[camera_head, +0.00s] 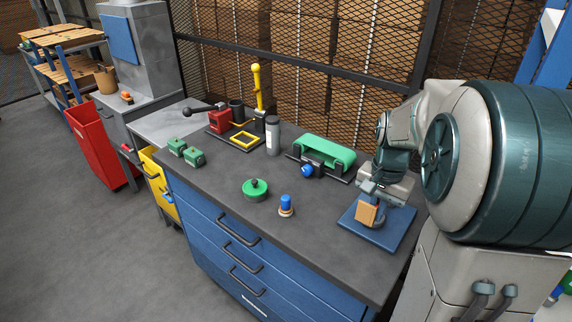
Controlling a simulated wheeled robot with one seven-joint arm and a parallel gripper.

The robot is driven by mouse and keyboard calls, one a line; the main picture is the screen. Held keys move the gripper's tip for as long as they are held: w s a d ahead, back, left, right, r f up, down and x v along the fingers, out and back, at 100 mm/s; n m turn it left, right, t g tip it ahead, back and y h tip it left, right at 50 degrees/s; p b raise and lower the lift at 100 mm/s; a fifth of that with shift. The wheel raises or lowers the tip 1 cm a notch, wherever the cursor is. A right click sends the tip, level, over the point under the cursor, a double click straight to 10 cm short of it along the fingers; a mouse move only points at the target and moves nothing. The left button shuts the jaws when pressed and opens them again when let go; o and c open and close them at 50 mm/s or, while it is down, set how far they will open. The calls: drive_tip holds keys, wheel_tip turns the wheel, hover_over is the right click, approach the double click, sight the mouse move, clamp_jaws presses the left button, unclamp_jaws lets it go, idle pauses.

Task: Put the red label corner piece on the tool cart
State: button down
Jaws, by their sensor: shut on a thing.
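My gripper (371,196) points down over a blue square plate (395,236) at the right end of the dark worktop. It is shut on an orange-brown block (366,214), partly covered by the fingers. I cannot make out a red label on this block, nor tell whether it touches the plate. No other corner piece with a red label can be made out. No thing is clearly marked as the tool cart; a blue-framed rack with wooden shelves (76,37) stands at the far left, and the worktop (225,224) sits on blue drawers (232,245).
A green round knobbed piece (255,190), a blue-topped peg (286,204), green blocks (193,157), a grey cylinder (272,138) and a green belt device (324,150) stand on the worktop. A red bin (97,143) is at left. Mesh fencing runs behind.

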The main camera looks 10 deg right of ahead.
drive_tip(key=shift+w, duration=0.2)
drive_tip(key=p, duration=0.2)
hover_over(322, 237)
wheel_tip(322, 237, down, 7)
drive_tip(key=shift+r, duration=0.2)
drive_tip(key=shift+f, duration=2.05)
drive_tip(key=shift+f, duration=0.1)
drive_tip(key=c, duration=1.6)
unclamp_jaws()
